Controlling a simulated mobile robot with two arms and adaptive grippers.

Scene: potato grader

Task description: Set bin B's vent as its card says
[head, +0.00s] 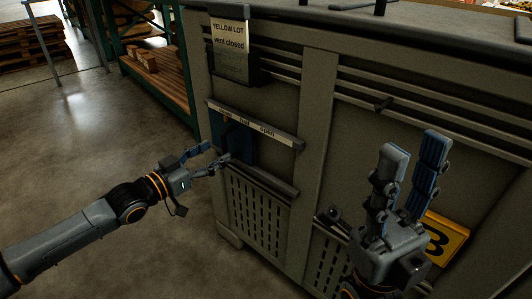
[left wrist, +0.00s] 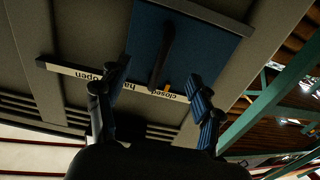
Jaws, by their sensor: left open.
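Bin B is the large grey bin (head: 315,95). Its card (head: 229,36) reads "YELLOW LOT vent closed". The blue vent slide (head: 238,143) sits at the left end of its opening, below a white scale strip (head: 285,137) marked closed, half and open. In the left wrist view, upside down, the blue slide (left wrist: 215,45) has a dark upright handle (left wrist: 162,55), and an orange pointer (left wrist: 167,88) lies by the word "closed". My left gripper (head: 214,158) is open in front of the slide, its fingers either side of the handle; contact cannot be told. My right gripper (head: 409,160) is open and empty.
A yellow plate with a B (head: 443,238) is on the bin's front, partly behind my right gripper. Green shelving (head: 170,85) and pallets (head: 30,45) stand behind. The floor at left is clear.

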